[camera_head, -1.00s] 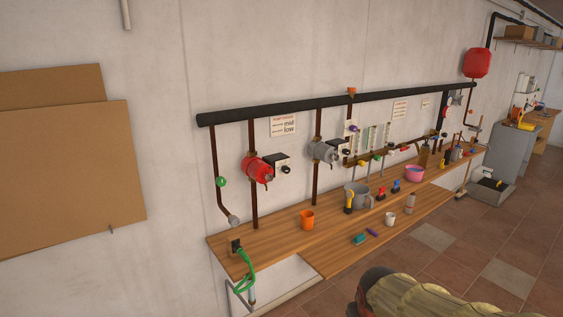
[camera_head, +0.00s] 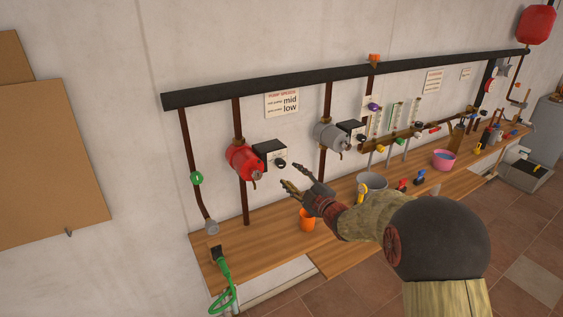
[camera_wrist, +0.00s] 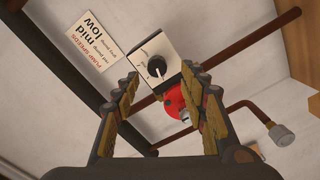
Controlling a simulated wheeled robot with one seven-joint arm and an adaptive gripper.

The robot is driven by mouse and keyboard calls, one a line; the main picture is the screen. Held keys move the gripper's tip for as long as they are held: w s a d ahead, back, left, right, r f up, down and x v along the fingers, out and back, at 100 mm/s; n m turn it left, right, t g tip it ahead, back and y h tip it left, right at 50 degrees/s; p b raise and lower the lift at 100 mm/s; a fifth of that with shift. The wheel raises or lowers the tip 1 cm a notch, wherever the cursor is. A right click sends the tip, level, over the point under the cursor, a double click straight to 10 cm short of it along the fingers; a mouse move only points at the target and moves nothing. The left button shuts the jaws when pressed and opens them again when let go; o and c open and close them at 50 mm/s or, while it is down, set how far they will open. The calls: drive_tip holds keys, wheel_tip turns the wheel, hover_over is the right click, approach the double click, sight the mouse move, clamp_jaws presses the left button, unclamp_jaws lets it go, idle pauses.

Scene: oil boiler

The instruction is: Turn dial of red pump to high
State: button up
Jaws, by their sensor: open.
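The red pump (camera_head: 243,162) sits on a vertical brown pipe at the left of the wall in the head view. Its control box (camera_head: 270,154), black with a white face, is just to its right and carries a dark round dial (camera_head: 281,164). In the wrist view the dial (camera_wrist: 157,67) shows on the white plate (camera_wrist: 154,56) between my fingertips, with the red pump (camera_wrist: 175,103) partly behind a finger. My gripper (camera_head: 292,178) is open and empty, below and right of the dial, apart from it. The dial's markings are too small to read.
A pump speeds sign (camera_head: 282,103) reads mid and low. A grey pump (camera_head: 329,135) is to the right. The wooden bench (camera_head: 260,241) holds an orange cup (camera_head: 307,220) under my gripper and a grey pot (camera_head: 371,182). A black horizontal pipe (camera_head: 300,82) runs above.

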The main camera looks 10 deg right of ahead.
sight(283, 165)
drive_tip(key=x, duration=0.5)
drive_tip(key=b+x, duration=0.1)
drive_tip(key=x, duration=0.1)
drive_tip(key=shift+w+a+r, duration=0.2)
drive_tip(key=shift+w+r, duration=0.1)
drive_tip(key=shift+w, duration=0.1)
drive_tip(key=shift+c, duration=1.1)
clamp_jaws()
